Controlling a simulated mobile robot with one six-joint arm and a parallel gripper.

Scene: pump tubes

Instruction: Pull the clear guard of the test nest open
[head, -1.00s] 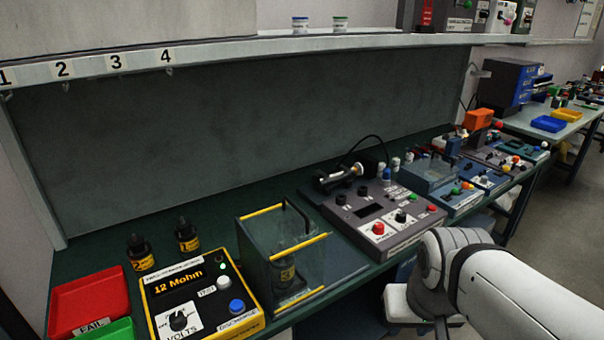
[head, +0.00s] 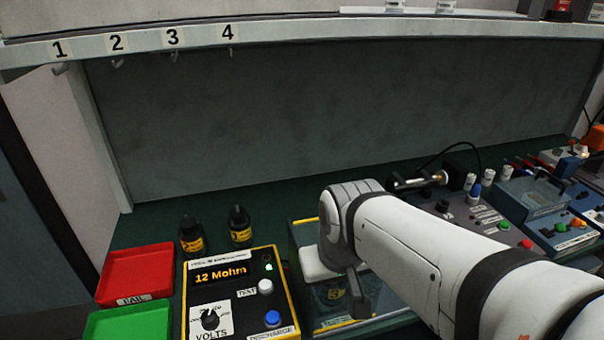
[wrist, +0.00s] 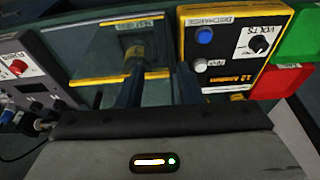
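The test nest (head: 303,240) is a clear-walled box with yellow edge strips, on the bench right of the meter. My arm hides much of it in the head view. A dark part with a yellow label (head: 334,293) shows inside through the clear wall. In the wrist view the nest (wrist: 88,48) lies just beyond my fingers, with yellow strips along its edges. My gripper (wrist: 157,85) has two dark fingers spread apart, with nothing seen between them. In the head view it hangs over the nest's right side. I cannot tell whether the fingers touch the guard or its handle.
The yellow-edged meter (head: 228,290) reading 12 Mohm stands close left of the nest. Two dark bottles (head: 240,226) stand behind it. A red tray (head: 137,272) and a green tray (head: 130,322) are at the left. A grey control box (head: 490,225) is at the right.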

